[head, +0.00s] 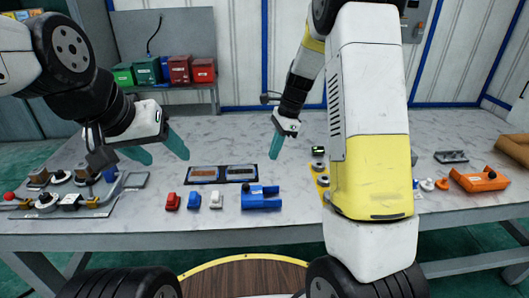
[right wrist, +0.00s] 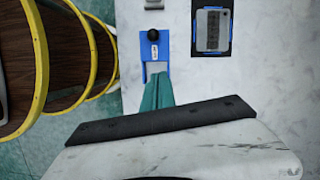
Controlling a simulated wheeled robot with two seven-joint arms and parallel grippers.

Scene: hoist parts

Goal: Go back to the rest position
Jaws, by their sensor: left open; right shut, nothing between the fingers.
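My left gripper (head: 159,148) is open and empty, with its two teal fingers apart above the left part of the marble-topped table (head: 120,218). My right gripper (head: 274,150) is shut with nothing between its fingers, pointing down above the table near the middle. In the right wrist view its teal fingers (right wrist: 158,92) are together, in front of the blue fixture (right wrist: 154,50) with a black knob. That blue fixture (head: 262,198) also shows in the head view, on the table below the right gripper. My right arm hides part of the table's right side.
A two-panel tray (head: 222,184) and small red (head: 173,202), blue (head: 194,201) and white (head: 216,200) parts lie mid-table. Assemblies (head: 60,203) stand at left, an orange part (head: 478,180) at right. Coloured bins (head: 180,70) stand behind. The front middle is clear.

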